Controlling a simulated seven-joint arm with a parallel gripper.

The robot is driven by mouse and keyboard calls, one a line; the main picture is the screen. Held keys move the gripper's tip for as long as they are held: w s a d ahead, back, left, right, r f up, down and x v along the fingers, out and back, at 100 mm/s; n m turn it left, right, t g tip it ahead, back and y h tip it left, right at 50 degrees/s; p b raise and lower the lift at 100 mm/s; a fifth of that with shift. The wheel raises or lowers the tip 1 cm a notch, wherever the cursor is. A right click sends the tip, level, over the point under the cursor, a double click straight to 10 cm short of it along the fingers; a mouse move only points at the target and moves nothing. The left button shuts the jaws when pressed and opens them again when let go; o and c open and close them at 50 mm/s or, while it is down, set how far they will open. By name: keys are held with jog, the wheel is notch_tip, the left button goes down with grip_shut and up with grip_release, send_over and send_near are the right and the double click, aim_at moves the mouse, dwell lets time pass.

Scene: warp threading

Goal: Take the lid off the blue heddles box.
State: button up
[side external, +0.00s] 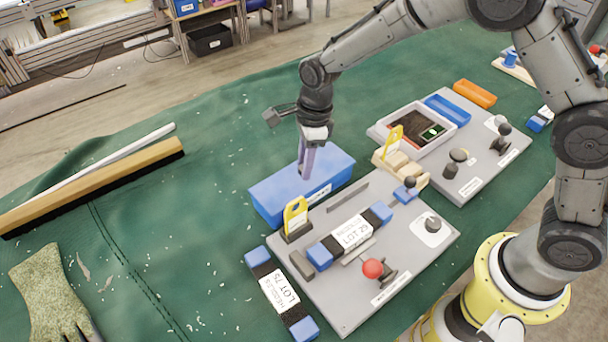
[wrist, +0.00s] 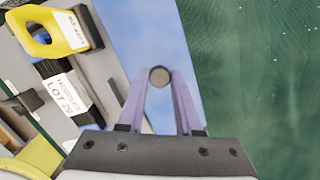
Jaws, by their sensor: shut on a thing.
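The blue heddles box (side external: 275,204) stands on the green cloth behind the grey fixture board, with a white label on its front side. Its blue lid (side external: 332,163) lies on top of it and looks level. My gripper (side external: 305,176) reaches down from above to the middle of the lid. In the wrist view my gripper (wrist: 160,85) has its purple fingers closed on a round grey knob (wrist: 160,76) on the lid (wrist: 150,28). Whether there is any gap between lid and box cannot be told.
A second board (side external: 480,165) stands right. A brush (side external: 100,183) and glove (side external: 48,290) lie left. Cloth left of the box is clear.

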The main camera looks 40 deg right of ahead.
grip_shut()
jog(key=shift+r, duration=0.15)
